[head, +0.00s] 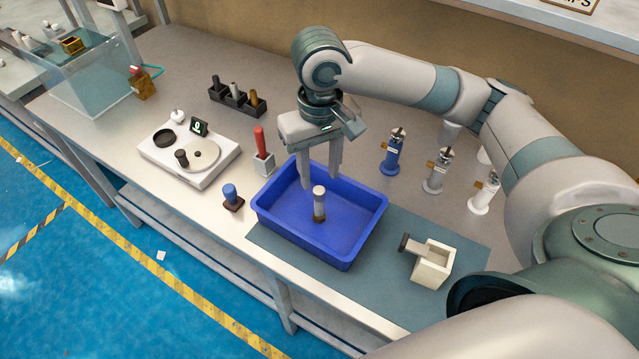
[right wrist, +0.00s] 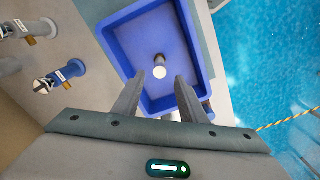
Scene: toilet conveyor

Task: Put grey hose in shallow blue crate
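A short cylinder (head: 319,207), pale at the top and dark grey-brown lower down, stands upright inside the shallow blue crate (head: 345,249). It looks like the grey hose, though I cannot be sure. In the right wrist view the cylinder (right wrist: 160,68) shows end-on over the floor of the crate (right wrist: 117,47). My right gripper (head: 320,183) points down over the crate, its fingers open. They are on either side of the cylinder's top, with gaps showing in the right wrist view (right wrist: 160,76). My left gripper is not in view.
A cream box (head: 432,268) with a dark cylinder stands right of the crate. Blue, grey and white valve fittings (head: 392,155) stand behind. A red-handled tool holder (head: 262,162), a blue-topped piece (head: 231,196) and a white scale (head: 190,160) are left. The front table edge is close.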

